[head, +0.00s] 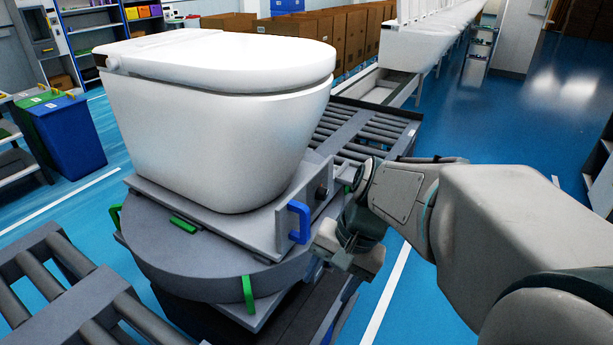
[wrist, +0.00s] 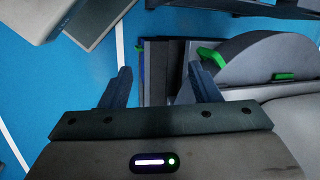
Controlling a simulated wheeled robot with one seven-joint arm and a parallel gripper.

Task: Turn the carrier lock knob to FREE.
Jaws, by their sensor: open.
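A white toilet (head: 215,120) sits on a grey carrier plate (head: 165,190) on a round grey turntable (head: 190,265). A small dark knob (head: 321,191) shows on the plate's upright bracket, behind a blue handle (head: 299,222); I cannot read any FREE marking or tell its setting. My gripper (head: 340,247) is just right of the blue handle, low beside the turntable. In the wrist view my gripper (wrist: 160,72) is open and empty, with its two dark fingers apart. The knob does not show clearly there.
Green handles (head: 249,293) stick out around the turntable; one also shows in the wrist view (wrist: 212,57). A roller conveyor (head: 360,135) runs behind, another (head: 70,290) lies front left. Blue and green bins (head: 70,135) stand at left. The blue floor at right is open.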

